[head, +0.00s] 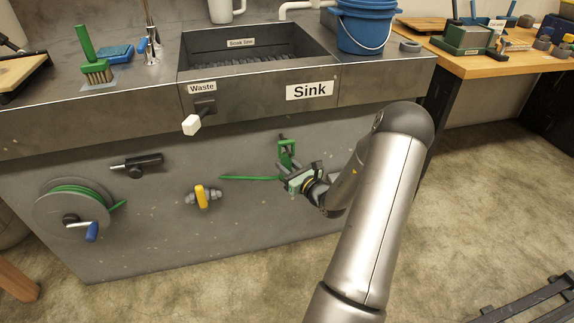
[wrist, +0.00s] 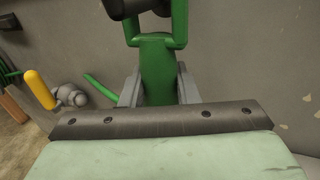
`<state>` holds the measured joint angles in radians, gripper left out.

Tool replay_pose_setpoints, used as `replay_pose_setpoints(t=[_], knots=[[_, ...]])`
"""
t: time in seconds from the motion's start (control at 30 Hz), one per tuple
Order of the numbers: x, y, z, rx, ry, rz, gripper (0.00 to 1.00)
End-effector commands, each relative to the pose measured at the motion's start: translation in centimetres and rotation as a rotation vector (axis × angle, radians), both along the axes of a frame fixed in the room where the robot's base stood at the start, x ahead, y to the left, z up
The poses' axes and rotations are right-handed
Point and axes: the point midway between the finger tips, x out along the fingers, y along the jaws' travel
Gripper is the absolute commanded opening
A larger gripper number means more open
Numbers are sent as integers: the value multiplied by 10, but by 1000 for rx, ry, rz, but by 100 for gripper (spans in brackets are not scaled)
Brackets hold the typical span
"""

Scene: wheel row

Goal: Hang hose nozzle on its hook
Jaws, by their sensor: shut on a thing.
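The green hose nozzle (head: 286,148) is in front of the grey panel below the sink, with an open loop at its top. My gripper (head: 291,172) is shut on its lower body. In the wrist view the grey fingers press on both sides of the green nozzle (wrist: 158,70). A dark rounded peg (wrist: 140,8), which looks like the hook, is at the top of that view, overlapping the loop. I cannot tell whether the loop hangs on it. A dark tip also shows above the nozzle in the head view (head: 281,137).
A thin green hose piece (head: 248,178) extends left of the nozzle. A yellow valve handle (head: 201,196), a dark fitting (head: 138,164) and a hose reel (head: 75,206) with a blue crank are on the panel further left. A white-tipped waste handle (head: 192,124) projects above. The floor at right is mostly clear.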

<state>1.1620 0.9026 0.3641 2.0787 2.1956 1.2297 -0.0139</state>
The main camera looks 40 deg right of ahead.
Motion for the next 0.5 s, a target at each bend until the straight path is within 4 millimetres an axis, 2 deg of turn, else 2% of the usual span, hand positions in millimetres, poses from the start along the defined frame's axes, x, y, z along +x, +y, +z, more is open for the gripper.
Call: replay_pose_setpoints(t=[0.43, 0.47, 0.5], knots=[[0, 0, 0, 0, -1, 0, 5], [0, 0, 0, 0, -1, 0, 34], [0, 0, 0, 0, -1, 0, 45]])
